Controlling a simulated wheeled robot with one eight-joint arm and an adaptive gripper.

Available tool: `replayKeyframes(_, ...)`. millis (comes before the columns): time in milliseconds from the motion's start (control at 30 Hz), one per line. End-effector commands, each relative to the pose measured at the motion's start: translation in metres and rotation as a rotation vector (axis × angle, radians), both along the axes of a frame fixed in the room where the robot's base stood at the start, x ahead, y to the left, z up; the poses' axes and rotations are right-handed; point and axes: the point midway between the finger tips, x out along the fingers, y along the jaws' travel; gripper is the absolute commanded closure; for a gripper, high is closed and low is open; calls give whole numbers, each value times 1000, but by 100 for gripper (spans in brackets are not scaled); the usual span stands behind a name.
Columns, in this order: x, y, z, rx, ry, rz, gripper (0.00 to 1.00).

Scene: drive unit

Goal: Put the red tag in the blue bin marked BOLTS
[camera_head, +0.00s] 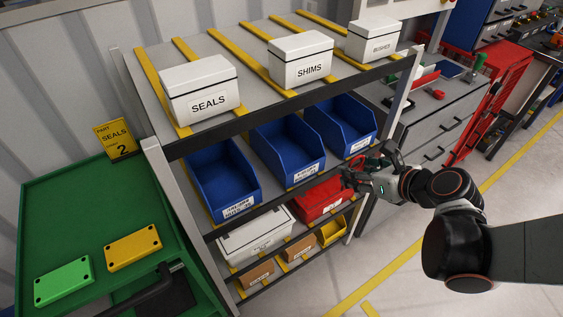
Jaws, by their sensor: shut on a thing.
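My gripper (358,173) is in front of the shelf rack, just before the right-hand blue bin and above the red bin. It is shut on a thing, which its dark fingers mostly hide. Three open blue bins stand on the middle shelf: left (222,180), middle (287,150) and right (340,122). Their white front labels are too small to read surely, so I cannot tell which says BOLTS.
White boxes marked SEALS (199,91) and SHIMS (301,60) stand on the top shelf with a third box (374,38). A red bin (318,200) and yellow bin (332,231) sit below. A green table (95,210) is at left. Floor at right is clear.

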Motion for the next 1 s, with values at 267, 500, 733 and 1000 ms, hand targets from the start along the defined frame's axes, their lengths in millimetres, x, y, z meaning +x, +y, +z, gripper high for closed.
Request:
replayKeyframes(267, -32, 14, -5, 15, -31, 71, 67)
replayKeyframes(500, -10, 29, -21, 97, -164, 74, 67)
replayKeyframes(733, 14, 47, -24, 168, -276, 75, 67)
replayKeyframes(1000, 66, 82, -19, 166, -273, 77, 67)
